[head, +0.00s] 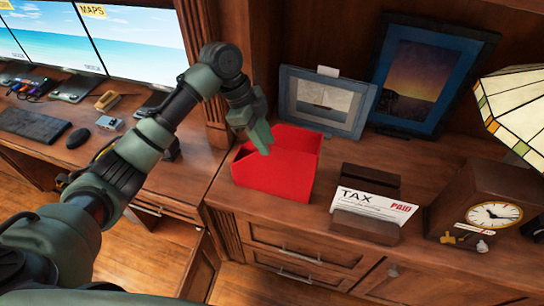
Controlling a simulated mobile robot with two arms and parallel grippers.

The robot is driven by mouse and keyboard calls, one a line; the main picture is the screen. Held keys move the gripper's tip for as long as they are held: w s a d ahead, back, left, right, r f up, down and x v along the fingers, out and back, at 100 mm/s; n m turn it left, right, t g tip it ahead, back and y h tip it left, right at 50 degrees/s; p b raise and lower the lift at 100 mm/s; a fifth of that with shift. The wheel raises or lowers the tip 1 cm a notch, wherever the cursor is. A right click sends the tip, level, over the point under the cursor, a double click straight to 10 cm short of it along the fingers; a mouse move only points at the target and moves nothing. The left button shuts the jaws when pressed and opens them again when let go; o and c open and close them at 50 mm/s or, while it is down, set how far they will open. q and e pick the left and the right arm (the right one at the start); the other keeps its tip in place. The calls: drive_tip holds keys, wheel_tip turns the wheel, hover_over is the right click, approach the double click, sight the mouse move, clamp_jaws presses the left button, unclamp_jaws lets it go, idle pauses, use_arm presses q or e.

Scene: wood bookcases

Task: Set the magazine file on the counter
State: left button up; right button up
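The magazine file (272,178) is a red open-topped box with a slanted rim. It rests on the wooden counter (228,195), left of a letter holder. My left gripper (264,146) reaches in from the left and points down at the file's upper left rim. Its fingers overlap the rim in the picture. I cannot tell whether they touch it or grip it, as the gap between the fingers does not show. My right gripper is not in view.
A wooden letter holder (365,226) with TAX papers and a wooden clock (490,214) stand to the right. Two framed pictures (325,100) (428,72) lean behind. A stained-glass lamp shade (516,105) is at far right. Monitors and a keyboard (32,125) are left.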

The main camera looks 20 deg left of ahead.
use_arm(q)
drive_tip(key=shift+b+v, duration=0.35)
drive_tip(key=shift+v, duration=1.8)
